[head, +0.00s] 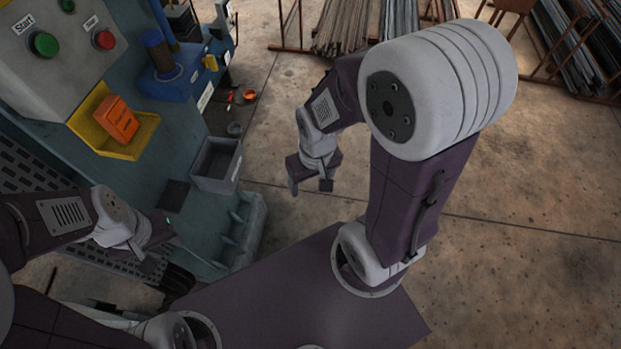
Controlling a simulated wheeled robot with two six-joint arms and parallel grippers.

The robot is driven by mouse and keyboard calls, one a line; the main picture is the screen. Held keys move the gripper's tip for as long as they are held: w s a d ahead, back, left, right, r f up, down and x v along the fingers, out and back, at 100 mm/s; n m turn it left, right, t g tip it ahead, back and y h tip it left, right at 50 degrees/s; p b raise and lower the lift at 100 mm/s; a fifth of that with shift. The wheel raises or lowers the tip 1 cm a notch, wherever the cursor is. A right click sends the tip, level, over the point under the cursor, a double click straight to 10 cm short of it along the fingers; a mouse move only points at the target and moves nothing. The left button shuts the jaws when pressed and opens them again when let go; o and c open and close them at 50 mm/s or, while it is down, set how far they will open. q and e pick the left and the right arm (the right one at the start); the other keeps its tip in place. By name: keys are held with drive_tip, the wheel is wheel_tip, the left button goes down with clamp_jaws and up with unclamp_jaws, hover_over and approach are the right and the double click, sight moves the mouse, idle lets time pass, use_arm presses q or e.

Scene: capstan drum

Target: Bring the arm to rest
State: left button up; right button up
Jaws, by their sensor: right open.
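My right arm reaches up from the base and bends down to my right gripper (310,187). That gripper hangs over bare floor, right of the grey bin, with its two fingers apart and nothing between them. My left arm comes in from the left edge. My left gripper (157,240) is in front of the teal machine (190,135), near its dark slotted panel. Its fingertips are small and dark against the machine, so I cannot tell whether they are open or shut.
The machine carries a control box (62,45) with green and red buttons, a yellow tray (137,140) holding an orange box (117,119), and an open grey bin (216,165). Racks of metal bars (345,25) stand at the back. The concrete floor (530,190) on the right is clear.

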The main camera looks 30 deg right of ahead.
wheel_tip(320, 180, down, 26)
drive_tip(key=b, duration=2.6)
drive_tip(key=shift+w, duration=0.2)
